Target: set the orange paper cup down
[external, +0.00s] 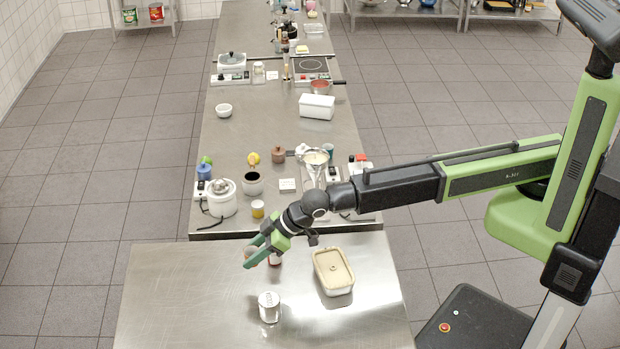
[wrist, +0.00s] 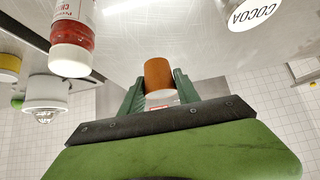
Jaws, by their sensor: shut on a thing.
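The orange paper cup (wrist: 158,75) is between the two green fingers of my gripper (wrist: 160,90) in the wrist view. Its side is orange-brown and a pale end shows below. There the cup is mostly hidden by the fingers. I cannot tell exactly how high it is above the table.
A white can marked COCOA (wrist: 252,14) stands on the near table, also in the external view (external: 269,307). A red-and-white bottle (wrist: 72,42) is close by my gripper. A lidded rectangular container (external: 333,272) is to the right. The table's left part looks clear.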

